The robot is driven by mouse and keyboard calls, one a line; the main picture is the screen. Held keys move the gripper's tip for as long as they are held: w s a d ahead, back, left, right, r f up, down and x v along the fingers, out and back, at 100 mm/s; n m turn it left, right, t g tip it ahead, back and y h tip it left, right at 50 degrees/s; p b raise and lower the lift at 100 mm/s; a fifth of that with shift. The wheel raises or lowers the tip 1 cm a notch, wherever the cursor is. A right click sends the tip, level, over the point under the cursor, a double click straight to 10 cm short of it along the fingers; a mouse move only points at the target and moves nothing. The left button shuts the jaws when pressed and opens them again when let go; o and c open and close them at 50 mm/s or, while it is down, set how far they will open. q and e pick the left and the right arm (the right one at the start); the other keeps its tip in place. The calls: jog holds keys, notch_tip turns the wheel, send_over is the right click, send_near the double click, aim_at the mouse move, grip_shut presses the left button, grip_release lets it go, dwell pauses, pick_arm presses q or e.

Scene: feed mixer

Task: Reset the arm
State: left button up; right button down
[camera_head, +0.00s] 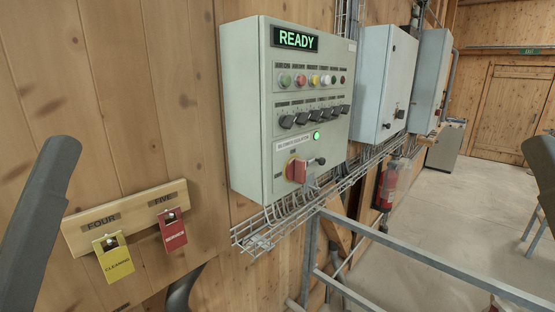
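My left arm shows as a dark grey link (38,215) along the left edge; its gripper fingers are out of sight. Part of my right arm (543,165) shows as a dark shape cut off by the right edge. No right fingertips can be made out clearly, so its opening cannot be read. A grey control cabinet (242,130) hangs on the wood wall. Its display (296,39) reads READY in green. Below are a row of coloured buttons, a row of black knobs, a lit green lamp (316,135) and a red rotary isolator switch (297,169). Neither arm touches the cabinet.
A wooden board (137,207) carries a yellow tag (115,259) under FOUR and a red tag (173,231) under FIVE. A wire cable tray (262,236) and a metal railing (430,258) run below the cabinets. A second cabinet (372,90) and open floor (470,215) lie beyond.

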pick_arm(q)
notch_tip(320, 180, up, 15)
jog(key=p, duration=1.1)
pick_arm(e)
notch_tip(320, 180, up, 15)
